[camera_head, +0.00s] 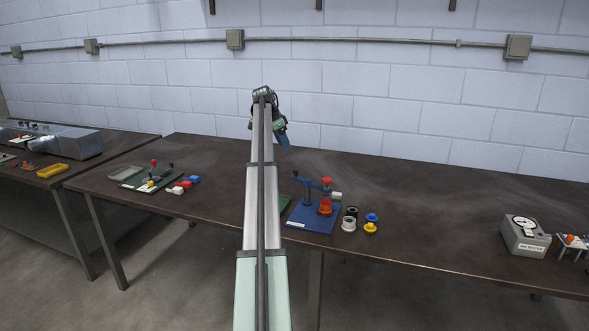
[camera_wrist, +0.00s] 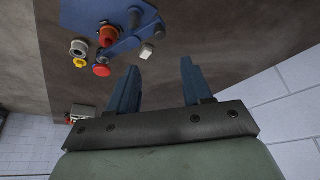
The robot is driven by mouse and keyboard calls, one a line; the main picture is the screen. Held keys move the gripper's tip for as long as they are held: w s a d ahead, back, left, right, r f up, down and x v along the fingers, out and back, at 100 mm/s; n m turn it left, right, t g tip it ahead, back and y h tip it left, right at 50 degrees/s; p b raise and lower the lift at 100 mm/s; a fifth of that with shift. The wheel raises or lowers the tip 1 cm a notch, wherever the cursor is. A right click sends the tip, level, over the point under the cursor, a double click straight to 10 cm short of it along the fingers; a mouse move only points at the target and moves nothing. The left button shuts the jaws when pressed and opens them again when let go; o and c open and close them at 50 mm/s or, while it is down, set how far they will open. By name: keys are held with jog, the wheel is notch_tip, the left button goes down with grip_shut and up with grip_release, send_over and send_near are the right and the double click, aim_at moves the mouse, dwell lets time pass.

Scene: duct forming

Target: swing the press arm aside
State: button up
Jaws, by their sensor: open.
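The press has a blue base plate (camera_head: 313,217) on the middle table. Its blue press arm (camera_head: 313,184) runs from a dark blue post (camera_head: 308,195) towards a red knob (camera_head: 326,182). A small white block (camera_wrist: 146,51) is at the arm's side. My gripper (camera_wrist: 158,64) is open and empty, and in the head view it hangs (camera_head: 284,138) above and behind the press.
A grey box (camera_head: 525,238) sits far right. A green board (camera_head: 150,180) with coloured parts is left. Table between spool and box is clear.

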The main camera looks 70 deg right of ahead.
aim_at(296, 170)
jog(key=x, duration=1.3)
jog(key=shift+s+d+f, duration=0.1)
jog(key=shift+d+f, duration=0.1)
jog(key=shift+f, duration=0.05)
jog(key=shift+c, duration=0.5)
grip_shut()
